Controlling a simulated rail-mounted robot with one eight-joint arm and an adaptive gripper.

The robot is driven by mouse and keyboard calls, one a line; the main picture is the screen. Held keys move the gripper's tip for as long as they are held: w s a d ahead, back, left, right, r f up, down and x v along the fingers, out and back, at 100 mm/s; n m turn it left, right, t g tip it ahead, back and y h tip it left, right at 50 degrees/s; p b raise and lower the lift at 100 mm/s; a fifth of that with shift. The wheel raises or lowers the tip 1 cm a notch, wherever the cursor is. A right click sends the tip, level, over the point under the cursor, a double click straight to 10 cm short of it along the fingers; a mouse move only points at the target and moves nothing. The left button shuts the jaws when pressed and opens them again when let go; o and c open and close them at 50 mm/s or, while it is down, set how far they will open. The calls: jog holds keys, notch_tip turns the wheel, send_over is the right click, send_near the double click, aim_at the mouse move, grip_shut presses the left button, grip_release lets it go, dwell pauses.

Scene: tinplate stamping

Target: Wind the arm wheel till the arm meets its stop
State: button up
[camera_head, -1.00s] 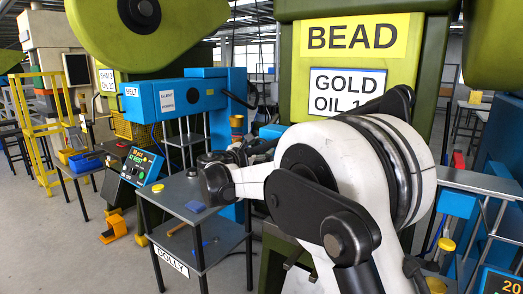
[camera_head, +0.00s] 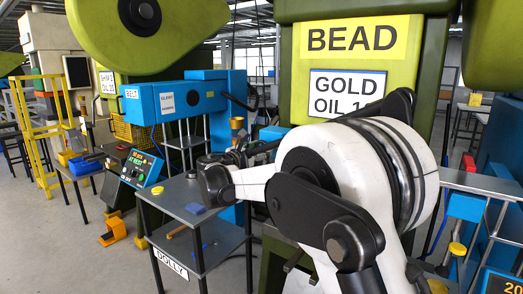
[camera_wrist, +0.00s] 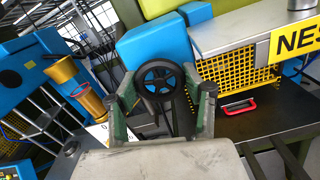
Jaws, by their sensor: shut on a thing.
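A black spoked hand wheel (camera_wrist: 142,83) sits in the middle of the wrist view, in front of a blue block. My gripper (camera_wrist: 166,82) has its two green-grey fingers on either side of the wheel and is shut on it. In the head view my arm crosses the right half, and its dark wrist (camera_head: 214,180) reaches in over the dolly. The wheel and my fingertips cannot be made out clearly there. I cannot make out the arm's stop in either view.
The grey dolly (camera_head: 183,192) stands below my wrist with a small blue piece on it. A blue machine (camera_head: 180,97) is behind it, with a brass cup (camera_head: 237,123). The green BEAD press (camera_head: 355,85) fills the background. In the wrist view a yellow mesh guard (camera_wrist: 233,86) is at right.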

jog(key=o, duration=0.9)
jog(key=shift+s, duration=0.1)
jog(key=v, duration=1.2)
jog(key=s+d+f+m+g+y, duration=0.15)
jog(key=s+d+m, duration=0.3)
jog(key=d, duration=0.45)
jog(key=s+d+m+g+y, duration=0.1)
jog(key=s+d+m+g, duration=0.2)
jog(key=s+d, duration=0.35)
jog(key=s+d+f+m+g+y, duration=0.15)
jog(key=s+d+m, duration=0.25)
jog(key=d, duration=0.7)
jog(key=s+d+f+m+y, duration=0.2)
jog(key=s+m, duration=0.3)
jog(key=s, duration=0.3)
jog(key=s+d+f+m+g+y, duration=0.1)
jog(key=s+f+m, duration=0.4)
jog(key=s, duration=0.4)
jog(key=s+d+f+m+g+y, duration=0.1)
jog(key=s+f+m, duration=0.3)
jog(key=s, duration=0.5)
jog(key=shift+d+f+m+y, duration=0.25)
jog(key=shift+d+m+y, duration=0.55)
jog(key=shift+d+m, duration=0.05)
